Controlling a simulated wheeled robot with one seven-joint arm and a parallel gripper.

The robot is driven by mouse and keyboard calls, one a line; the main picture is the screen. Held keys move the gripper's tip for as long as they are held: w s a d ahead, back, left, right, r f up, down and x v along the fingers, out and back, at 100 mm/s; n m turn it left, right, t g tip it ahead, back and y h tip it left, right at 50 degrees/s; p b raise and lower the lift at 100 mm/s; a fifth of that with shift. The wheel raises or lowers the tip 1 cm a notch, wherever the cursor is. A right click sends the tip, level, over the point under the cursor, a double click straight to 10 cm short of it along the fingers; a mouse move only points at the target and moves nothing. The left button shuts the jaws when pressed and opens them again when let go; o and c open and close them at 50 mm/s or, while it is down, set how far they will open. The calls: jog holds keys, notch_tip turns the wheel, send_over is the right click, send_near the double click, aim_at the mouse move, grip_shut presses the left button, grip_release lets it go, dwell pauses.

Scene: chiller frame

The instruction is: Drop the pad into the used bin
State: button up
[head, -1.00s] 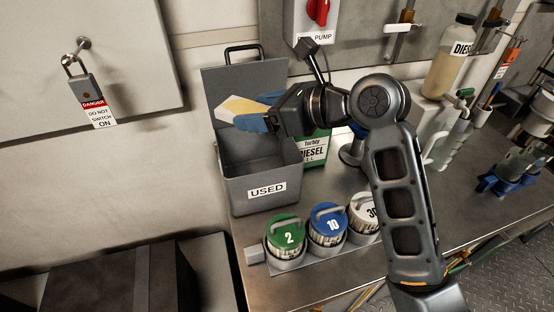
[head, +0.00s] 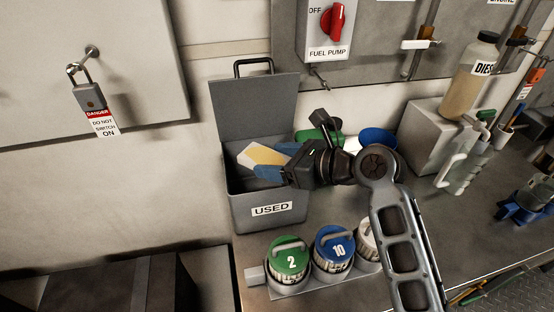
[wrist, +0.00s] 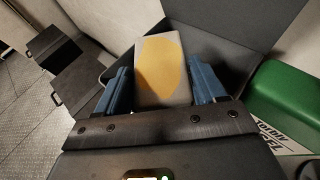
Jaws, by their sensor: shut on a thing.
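The pad (head: 259,156) is a flat pale sheet with a yellow stain. It also shows in the wrist view (wrist: 160,70) between the two blue fingers. My gripper (head: 270,160) is shut on the pad and holds it tilted in the mouth of the used bin. The used bin (head: 262,214) is a grey box with a white USED label on its front. Its lid (head: 255,105) stands open at the back. The bin's floor is hidden by the pad, the gripper and the front wall.
Green 2 (head: 288,258) and blue 10 (head: 335,248) lidded pots stand in a rack in front of the bin, with a third pot beside them. A green container (wrist: 290,100) stands right of the bin. A fuel pump switch (head: 333,18) is on the wall above.

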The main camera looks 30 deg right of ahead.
jog(key=shift+f, duration=0.2)
jog(key=shift+f, duration=0.35)
jog(key=o, duration=1.1)
jog(key=shift+o, duration=0.2)
jog(key=shift+r, duration=0.35)
jog(key=v, duration=1.2)
jog(key=shift+r, duration=0.3)
